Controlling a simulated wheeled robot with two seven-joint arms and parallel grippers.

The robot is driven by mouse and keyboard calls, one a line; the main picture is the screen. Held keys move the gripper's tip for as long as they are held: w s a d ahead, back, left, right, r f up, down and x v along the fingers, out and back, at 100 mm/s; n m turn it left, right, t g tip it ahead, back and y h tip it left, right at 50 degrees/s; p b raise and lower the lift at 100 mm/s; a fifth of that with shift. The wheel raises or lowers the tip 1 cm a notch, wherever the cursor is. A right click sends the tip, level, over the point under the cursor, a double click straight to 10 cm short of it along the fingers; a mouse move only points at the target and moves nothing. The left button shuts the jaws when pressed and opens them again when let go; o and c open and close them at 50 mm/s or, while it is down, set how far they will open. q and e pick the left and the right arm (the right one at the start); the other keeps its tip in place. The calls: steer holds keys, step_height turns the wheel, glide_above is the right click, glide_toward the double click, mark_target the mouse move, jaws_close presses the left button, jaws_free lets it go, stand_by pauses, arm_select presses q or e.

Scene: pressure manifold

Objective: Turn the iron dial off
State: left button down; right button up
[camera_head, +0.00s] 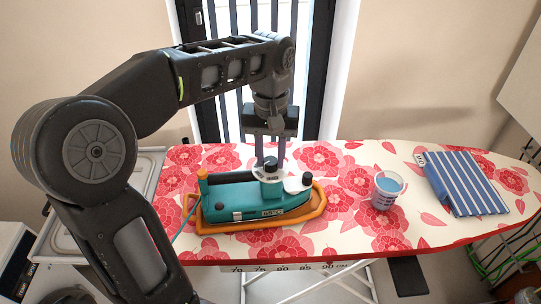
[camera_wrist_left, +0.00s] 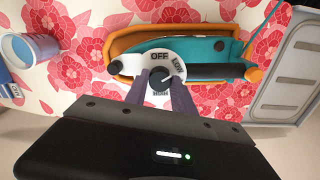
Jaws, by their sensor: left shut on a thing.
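The teal iron (camera_head: 235,199) rests in an orange tray (camera_head: 318,203) on the ironing board. A dark knob (camera_wrist_left: 160,83) stands at the middle of the disc. My left gripper (camera_head: 269,160) comes down from above onto the dial. In the left wrist view its two fingers (camera_wrist_left: 161,80) are shut on the knob, one on each side. The fingers hide part of the disc's lower edge. My right gripper is not in view.
The ironing board (camera_head: 350,158) has a red floral cover. A cup of blue liquid (camera_head: 386,190) stands right of the iron, and a folded striped cloth (camera_head: 464,183) lies farther right. A grey tray-like rest (camera_head: 150,165) is at the board's left end. The board between iron and cup is clear.

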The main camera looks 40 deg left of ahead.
mark_target(270, 161)
arm_select(q)
steer(key=n, duration=0.6)
steer(key=shift+n, duration=0.3)
steer(key=n, duration=0.5)
steer(key=shift+n, duration=0.3)
steer(key=c, duration=1.1)
jaws_free()
steer(key=shift+o, duration=0.2)
step_height(270, 161, up, 6)
steer(key=p, duration=0.4)
steer(key=shift+r, duration=0.25)
steer(key=shift+r+p, duration=0.7)
steer(key=shift+p, duration=0.1)
